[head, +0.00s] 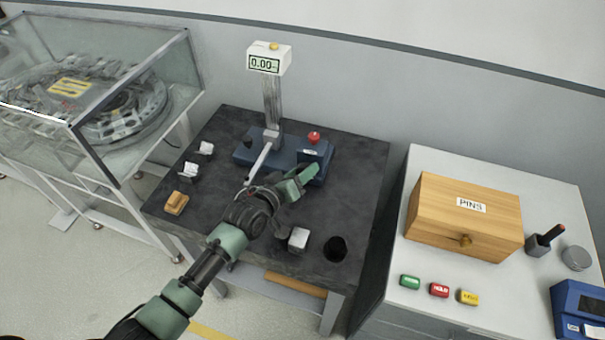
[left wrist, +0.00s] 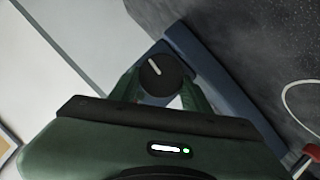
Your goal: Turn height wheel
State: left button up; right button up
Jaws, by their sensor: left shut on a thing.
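The height gauge stands on the dark table, with a blue base (head: 243,153), a grey column (head: 272,100) and a display (head: 265,64) reading 0.00. My left gripper (head: 308,172) is at the right front of the base. In the left wrist view the height wheel (left wrist: 160,72) is a round black knob with a white mark line. The green fingers of my left gripper (left wrist: 163,90) are shut on it, one on each side. The wheel is hidden behind the gripper in the head view. My right gripper is not in view.
A red knob (head: 314,136) tops the base. Small blocks (head: 189,171) stand at the table's left, a white-topped block (head: 298,239) and a black cup (head: 335,249) at its front. A wooden PINS box (head: 464,218) is on the right cabinet. A glass case (head: 140,95) stands left.

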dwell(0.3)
pick_arm(q)
jog(key=o, duration=1.4)
jog(key=shift+c, duration=0.2)
jog(key=shift+s, duration=0.1)
jog(key=b+v, duration=0.1)
jog(key=v, duration=0.6)
jog(key=shift+s+a, duration=0.3)
